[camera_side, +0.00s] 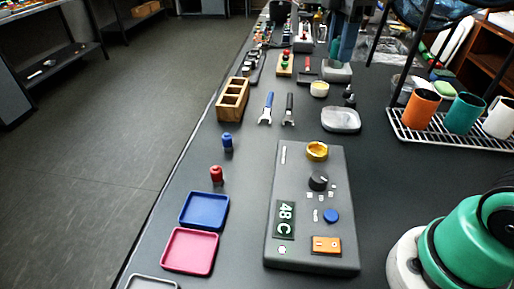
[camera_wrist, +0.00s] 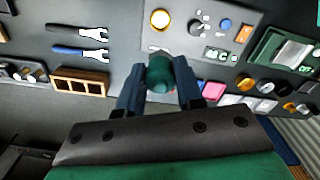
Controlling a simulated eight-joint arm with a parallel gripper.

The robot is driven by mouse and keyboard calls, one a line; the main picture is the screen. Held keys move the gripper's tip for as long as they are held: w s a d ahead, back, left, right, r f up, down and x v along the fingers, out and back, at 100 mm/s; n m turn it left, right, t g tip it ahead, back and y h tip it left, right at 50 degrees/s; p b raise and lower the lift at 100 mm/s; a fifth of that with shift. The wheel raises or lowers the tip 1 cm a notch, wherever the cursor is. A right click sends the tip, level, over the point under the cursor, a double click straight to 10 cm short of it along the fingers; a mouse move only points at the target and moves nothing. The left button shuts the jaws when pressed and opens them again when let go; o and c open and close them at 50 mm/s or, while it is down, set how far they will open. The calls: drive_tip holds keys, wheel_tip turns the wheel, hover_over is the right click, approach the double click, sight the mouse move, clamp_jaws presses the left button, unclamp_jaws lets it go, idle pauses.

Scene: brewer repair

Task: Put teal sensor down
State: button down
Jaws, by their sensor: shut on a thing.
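In the wrist view my gripper (camera_wrist: 160,88) is shut on the teal sensor (camera_wrist: 160,70), a small rounded dark teal piece between two dark blue fingers. The fingers and sensor partly cover the bench behind them. The sensor's lower end is hidden by my gripper body. There, a red sensor (camera_side: 216,175) and a blue sensor (camera_side: 227,142) stand upright on the dark bench, left of the grey brewer panel (camera_side: 299,165).
A blue tray (camera_side: 204,210) and a pink tray (camera_side: 189,251) lie near the bench's left edge. A wire rack (camera_side: 450,140) with cups stands at right.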

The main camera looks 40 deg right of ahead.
drive_tip(key=shift+w+a+r, duration=0.1)
drive_tip(key=shift+a+r, duration=0.1)
drive_tip(key=shift+r, duration=0.1)
drive_tip(key=s+a+f+n, duration=0.1)
drive_tip(key=a+f+n, duration=0.2)
drive_tip(key=a+n, duration=2)
drive_tip(key=a+f+m, duration=0.2)
drive_tip(key=f, duration=0.3)
drive_tip(key=a+f+m, duration=0.2)
drive_tip(key=f, duration=0.3)
drive_tip(key=a+f+m, duration=0.2)
drive_tip(key=f, duration=0.3)
drive_tip(key=shift+s+a+f, duration=0.3)
drive_tip(key=shift+s+f, duration=0.05)
drive_tip(key=shift+f, duration=2.35)
drive_tip(key=shift+f, duration=0.1)
drive_tip(key=c, duration=0.6)
unclamp_jaws()
drive_tip(key=shift+o, duration=0.2)
